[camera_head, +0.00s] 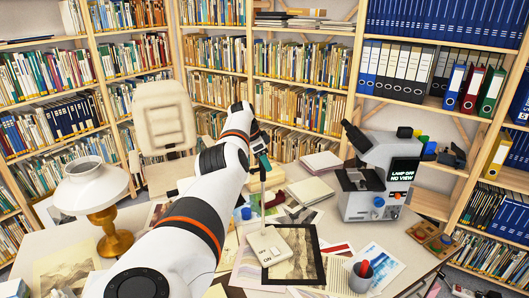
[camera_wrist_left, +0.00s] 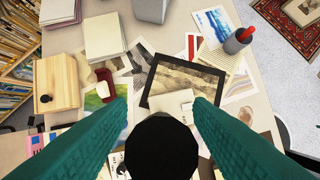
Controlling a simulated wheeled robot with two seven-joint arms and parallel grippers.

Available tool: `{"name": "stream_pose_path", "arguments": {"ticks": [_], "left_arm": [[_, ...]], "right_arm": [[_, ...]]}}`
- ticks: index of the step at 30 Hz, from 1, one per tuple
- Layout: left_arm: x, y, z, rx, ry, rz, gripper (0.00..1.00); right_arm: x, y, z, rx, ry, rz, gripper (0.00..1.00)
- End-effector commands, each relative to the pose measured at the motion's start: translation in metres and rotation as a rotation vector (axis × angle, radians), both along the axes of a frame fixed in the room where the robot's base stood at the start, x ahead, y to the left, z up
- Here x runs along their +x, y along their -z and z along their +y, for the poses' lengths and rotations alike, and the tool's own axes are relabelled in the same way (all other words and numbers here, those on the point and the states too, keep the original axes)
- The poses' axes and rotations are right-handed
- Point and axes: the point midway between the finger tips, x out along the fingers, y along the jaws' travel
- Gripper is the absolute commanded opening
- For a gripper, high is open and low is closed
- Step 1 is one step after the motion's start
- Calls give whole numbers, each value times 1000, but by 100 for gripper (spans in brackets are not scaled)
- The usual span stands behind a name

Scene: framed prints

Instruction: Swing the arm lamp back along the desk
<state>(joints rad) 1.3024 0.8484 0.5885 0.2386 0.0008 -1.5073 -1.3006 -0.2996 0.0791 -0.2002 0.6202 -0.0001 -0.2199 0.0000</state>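A pale square base (camera_head: 271,245) marked OFF and ON stands on the desk, with a thin upright stem (camera_head: 263,190) rising from it. My left gripper (camera_head: 263,162) is at the top of this stem, pointing down. In the left wrist view, a round black top (camera_wrist_left: 160,150) lies between the two teal fingers, which are apart; I cannot tell whether they press on it. A lamp with a white shade (camera_head: 90,187) and brass foot stands at the desk's left. No jointed lamp arm can be made out. My right gripper is not in view.
A microscope (camera_head: 375,175) with a screen reading LAMP OFF NO VIEW stands right of the stem. A framed print (camera_head: 308,264), loose prints, a pen cup (camera_head: 360,275) and book stacks (camera_head: 321,162) crowd the desk (camera_head: 400,250). Bookshelves and a chair (camera_head: 165,118) are behind.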

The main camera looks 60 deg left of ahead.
Motion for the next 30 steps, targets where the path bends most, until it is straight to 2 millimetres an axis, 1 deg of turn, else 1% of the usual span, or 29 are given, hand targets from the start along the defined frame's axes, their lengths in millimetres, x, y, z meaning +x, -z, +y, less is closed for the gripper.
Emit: {"name": "stream_pose_path", "arguments": {"ticks": [4, 8, 11, 12, 15, 18, 22, 26, 30], "left_arm": [[-1, -2, 0, 0, 0, 1, 47], [-5, -12, 2, 2, -2, 1, 47], [-10, -25, 4, 4, 0, 1, 47], [-14, -32, 6, 4, -2, -2, 47], [-22, -54, 9, 4, -2, -5, 47], [-29, -74, 11, 2, -2, -5, 47], [-38, -95, 14, 1, -2, -2, 47], [-42, -107, 15, 1, 0, -1, 47], [-44, -111, 15, -1, 0, 0, 47]], "right_arm": [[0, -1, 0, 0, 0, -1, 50], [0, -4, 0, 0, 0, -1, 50], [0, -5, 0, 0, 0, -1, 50], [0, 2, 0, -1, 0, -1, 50], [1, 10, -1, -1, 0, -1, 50], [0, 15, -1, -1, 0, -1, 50], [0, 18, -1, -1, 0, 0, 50], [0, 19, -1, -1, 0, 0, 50], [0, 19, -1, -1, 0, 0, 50]]}}
